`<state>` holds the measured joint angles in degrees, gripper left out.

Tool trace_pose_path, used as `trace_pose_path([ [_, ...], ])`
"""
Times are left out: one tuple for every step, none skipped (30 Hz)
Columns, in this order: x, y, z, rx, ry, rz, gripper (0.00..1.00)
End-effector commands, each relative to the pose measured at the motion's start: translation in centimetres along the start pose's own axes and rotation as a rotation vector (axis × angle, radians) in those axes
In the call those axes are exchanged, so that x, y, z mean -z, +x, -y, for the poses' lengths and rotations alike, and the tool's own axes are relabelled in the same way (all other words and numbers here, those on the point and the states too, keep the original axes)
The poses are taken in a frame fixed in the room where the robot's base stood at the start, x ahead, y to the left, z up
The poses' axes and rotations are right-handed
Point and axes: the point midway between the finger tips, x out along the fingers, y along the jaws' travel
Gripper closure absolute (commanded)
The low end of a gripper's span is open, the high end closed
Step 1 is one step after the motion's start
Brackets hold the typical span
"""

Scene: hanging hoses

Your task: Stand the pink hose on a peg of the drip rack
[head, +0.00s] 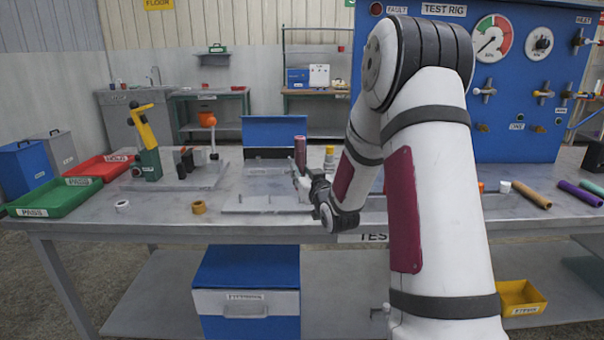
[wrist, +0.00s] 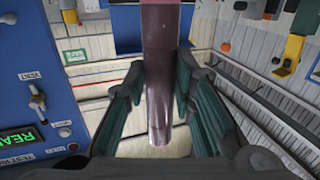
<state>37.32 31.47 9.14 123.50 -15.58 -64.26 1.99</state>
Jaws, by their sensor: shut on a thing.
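The pink hose (wrist: 158,75), a dull pink tube, is held between the fingers of my gripper (wrist: 160,112) in the wrist view. Its near end shows just below the fingers. In the head view the hose (head: 300,150) stands roughly upright above my gripper (head: 302,182), over the middle of the bench. A low grey plate (head: 238,205) lies on the bench beside and below the gripper. It may be the drip rack, but I cannot make out its pegs clearly. My gripper and arm hide part of this area.
A green tray (head: 55,197) and a red tray (head: 100,167) are at the left. A yellow and green fixture (head: 148,140) stands nearby. Tape rolls (head: 199,207) lie near the front edge. A tan hose (head: 532,195) and a purple hose (head: 580,193) lie at the right. The blue test rig (head: 520,90) stands behind.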

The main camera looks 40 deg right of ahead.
Motion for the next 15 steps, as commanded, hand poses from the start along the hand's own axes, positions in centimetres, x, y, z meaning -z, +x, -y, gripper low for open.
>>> trace_pose_path([
  [-0.1,0.0,0.0,0.0,0.0,0.0,1.0],
  [-0.2,0.0,0.0,0.0,0.0,0.0,1.0],
  [-0.3,0.0,0.0,0.0,0.0,0.0,1.0],
  [-0.3,0.0,0.0,0.0,0.0,0.0,1.0],
  [-0.4,0.0,0.0,0.0,0.0,0.0,1.0],
  [-0.5,0.0,0.0,0.0,0.0,0.0,1.0],
  [-0.6,0.0,0.0,0.0,0.0,0.0,1.0],
  [-0.7,0.0,0.0,0.0,0.0,0.0,1.0],
  [-0.7,0.0,0.0,0.0,0.0,0.0,1.0],
  [-0.8,0.0,0.0,0.0,0.0,-0.001,1.0],
  [-0.9,0.0,0.0,0.0,0.0,-0.001,1.0],
  [-1.0,0.0,0.0,0.0,0.0,-0.001,1.0],
  [-1.0,0.0,0.0,0.0,0.0,-0.001,1.0],
  [-1.1,0.0,0.0,0.0,0.0,-0.001,1.0],
  [-1.2,0.0,0.0,0.0,0.0,-0.001,1.0],
])
